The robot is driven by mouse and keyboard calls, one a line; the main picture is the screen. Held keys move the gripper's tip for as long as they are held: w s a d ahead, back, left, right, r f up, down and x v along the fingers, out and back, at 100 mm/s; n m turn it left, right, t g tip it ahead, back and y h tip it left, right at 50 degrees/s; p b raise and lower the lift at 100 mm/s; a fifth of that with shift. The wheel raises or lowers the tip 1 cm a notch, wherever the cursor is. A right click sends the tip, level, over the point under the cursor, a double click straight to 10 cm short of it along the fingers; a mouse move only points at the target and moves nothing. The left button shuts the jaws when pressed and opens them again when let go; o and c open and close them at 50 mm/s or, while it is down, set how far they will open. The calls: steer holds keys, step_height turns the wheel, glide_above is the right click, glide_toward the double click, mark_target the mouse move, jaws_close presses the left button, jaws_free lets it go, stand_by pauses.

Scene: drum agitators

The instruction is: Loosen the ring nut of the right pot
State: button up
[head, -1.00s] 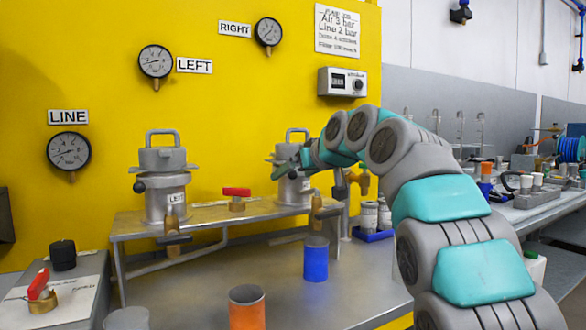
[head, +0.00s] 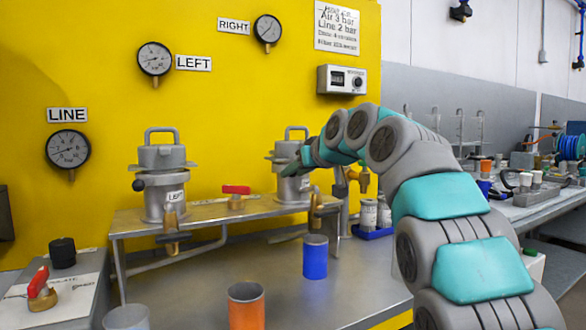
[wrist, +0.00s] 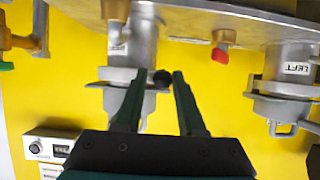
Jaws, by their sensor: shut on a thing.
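The right pot (head: 293,188) is a grey metal vessel with a loop handle on its lid, standing on the right part of the raised shelf. My gripper (wrist: 158,77) is at its collar, and the arm partly hides the pot in the head view. In the wrist view, which is upside down, the right pot (wrist: 135,48) is behind my fingers. The ring nut (wrist: 118,75) is the grey collar around it. Its black knob (wrist: 162,78) sits between my fingers, and they are shut on it. Exact finger contact is hard to see.
The left pot (head: 163,190), marked LEFT, stands on the same shelf (head: 210,214). A red-handled valve (head: 236,194) is between the pots. A blue cup (head: 315,258) and an orange cup (head: 246,306) stand on the bench below. Brass fittings hang at the shelf's front edge.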

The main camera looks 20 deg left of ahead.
steer(key=shift+s+a, duration=0.1)
steer(key=shift+c, duration=0.2)
steer(key=shift+w+d, duration=0.3)
steer(key=shift+d, duration=0.45)
steer(key=shift+w+d+b, duration=0.1)
steer(key=shift+b, duration=0.2)
steer(key=shift+w+d, duration=0.65)
steer(key=shift+d, duration=0.3)
steer(key=shift+w+d, duration=0.1)
steer(key=shift+w+d, duration=0.4)
steer(key=shift+w, duration=0.1)
